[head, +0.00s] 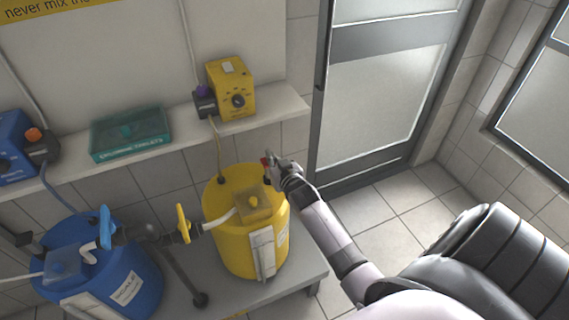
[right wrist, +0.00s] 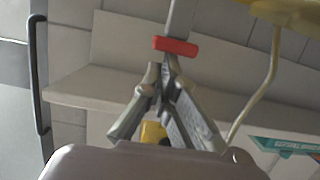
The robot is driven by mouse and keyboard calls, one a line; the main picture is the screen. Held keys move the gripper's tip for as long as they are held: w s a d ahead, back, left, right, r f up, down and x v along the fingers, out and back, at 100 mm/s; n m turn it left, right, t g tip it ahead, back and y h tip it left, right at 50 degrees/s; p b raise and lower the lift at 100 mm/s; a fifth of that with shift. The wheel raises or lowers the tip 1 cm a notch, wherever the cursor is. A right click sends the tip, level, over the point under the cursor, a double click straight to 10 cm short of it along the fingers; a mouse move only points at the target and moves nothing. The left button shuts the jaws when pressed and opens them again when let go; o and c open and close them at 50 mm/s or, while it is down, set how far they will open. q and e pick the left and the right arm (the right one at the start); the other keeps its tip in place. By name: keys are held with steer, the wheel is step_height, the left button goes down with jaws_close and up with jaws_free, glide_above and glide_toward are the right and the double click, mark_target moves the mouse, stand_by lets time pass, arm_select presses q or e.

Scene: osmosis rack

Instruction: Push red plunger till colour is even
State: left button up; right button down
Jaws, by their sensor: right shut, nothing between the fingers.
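The red plunger (head: 265,163) shows as a small red handle at the back right rim of the yellow drum (head: 222,215). In the right wrist view it is a red crossbar (right wrist: 175,46) on a grey shaft. My right gripper (head: 274,164) is beside the handle in the head view, partly covering it. In the right wrist view the right gripper's fingertips (right wrist: 168,62) are closed together against or just short of the crossbar; contact cannot be told. Nothing is between the fingers. The liquid's colour inside the drum is hidden. My left gripper is not in view.
A blue drum (head: 140,262) stands left of the yellow one, with a blue valve (head: 105,226) and a yellow valve (head: 183,223) between them. A shelf (head: 180,122) above holds a yellow control box (head: 231,90) and a green box (head: 130,133). Open floor (head: 405,195) lies right.

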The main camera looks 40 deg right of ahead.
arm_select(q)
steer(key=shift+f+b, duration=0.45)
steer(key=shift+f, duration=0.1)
arm_select(e)
steer(key=v, duration=0.9)
steer(key=shift+s, duration=0.4)
steer(key=shift+a, duration=0.1)
